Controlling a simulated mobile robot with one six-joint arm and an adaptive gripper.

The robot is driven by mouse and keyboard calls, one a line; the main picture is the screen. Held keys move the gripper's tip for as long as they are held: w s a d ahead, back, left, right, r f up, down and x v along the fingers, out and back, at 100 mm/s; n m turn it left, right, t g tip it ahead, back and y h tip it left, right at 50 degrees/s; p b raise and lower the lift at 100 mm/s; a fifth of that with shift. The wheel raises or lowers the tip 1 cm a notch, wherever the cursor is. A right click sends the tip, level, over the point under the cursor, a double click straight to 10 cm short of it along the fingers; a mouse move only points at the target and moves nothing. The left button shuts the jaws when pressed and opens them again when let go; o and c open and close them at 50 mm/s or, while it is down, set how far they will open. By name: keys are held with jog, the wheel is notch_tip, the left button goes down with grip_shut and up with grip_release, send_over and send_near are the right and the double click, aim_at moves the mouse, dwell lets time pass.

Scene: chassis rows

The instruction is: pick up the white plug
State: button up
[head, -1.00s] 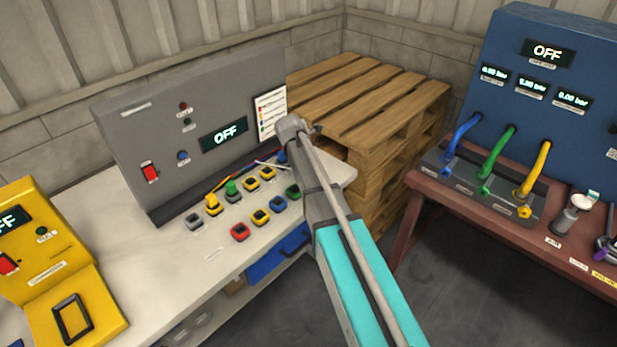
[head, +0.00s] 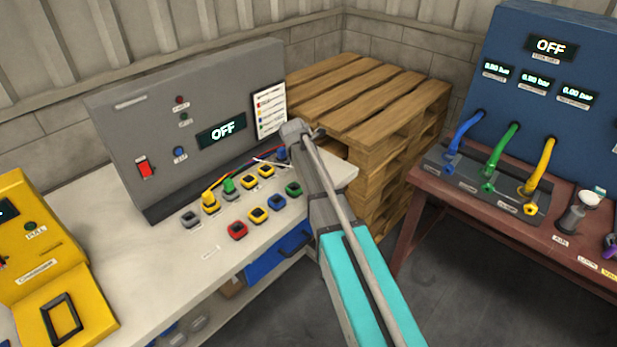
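A thin white lead (head: 268,162) lies at the back of the grey panel's bench, among red, blue and yellow leads. It runs toward my arm, and I cannot make out a white plug body on it. A yellow plug (head: 208,197) and a green plug (head: 229,184) stand upright in sockets on the bench. A blue plug (head: 281,153) is partly behind my arm. My arm reaches up the middle of the view, over the bench's right end. My gripper cannot be made out, so its state is not shown.
The bench (head: 165,240) holds several coloured sockets before a grey panel (head: 190,120) reading OFF. A yellow box (head: 45,255) is at left. Wooden pallets (head: 375,100) stand behind my arm. A red-brown table (head: 440,205) with blue, green and yellow hoses is right. Floor between is clear.

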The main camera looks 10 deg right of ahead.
jog(key=shift+f, duration=0.2)
dwell(0.5)
grip_shut()
